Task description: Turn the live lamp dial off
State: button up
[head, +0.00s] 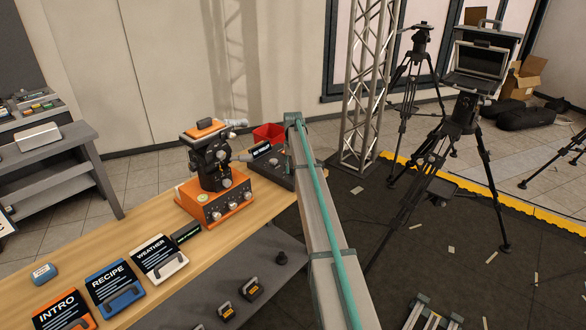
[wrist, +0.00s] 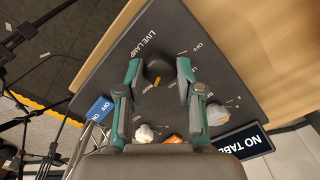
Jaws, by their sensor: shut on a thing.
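The live lamp dial (wrist: 158,68) is a dark round knob on a black panel (wrist: 110,75), next to the printed words LIVE LAMP in the wrist view. A small orange mark shows at its lower edge, and OFF is printed to its upper right. My gripper (wrist: 158,70) has one teal-and-grey finger on each side of the dial and is shut on it. In the head view the panel (head: 269,166) stands at the table's far right end, partly behind my arm. I cannot make out the dial or my fingertips there.
White knobs (wrist: 144,133) sit on the same panel, near my fingers. A NO TABL... sign (wrist: 243,146) stands beside it. An orange control box (head: 216,205) stands to the left on the wooden table. Tripods (head: 448,150) and a truss (head: 365,80) stand to the right.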

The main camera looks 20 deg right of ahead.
jog(key=n+b, duration=0.1)
jog(key=n, duration=0.5)
jog(key=shift+n, duration=0.4)
jog(key=n+b, duration=0.1)
jog(key=n, duration=1.1)
jog(key=shift+n, duration=0.3)
jog(key=n, duration=0.3)
jog(key=shift+n+b, duration=0.3)
jog(key=shift+b, duration=0.05)
jog(key=shift+n, duration=1.7)
jog(key=o, duration=1.2)
jog(key=shift+c, duration=0.2)
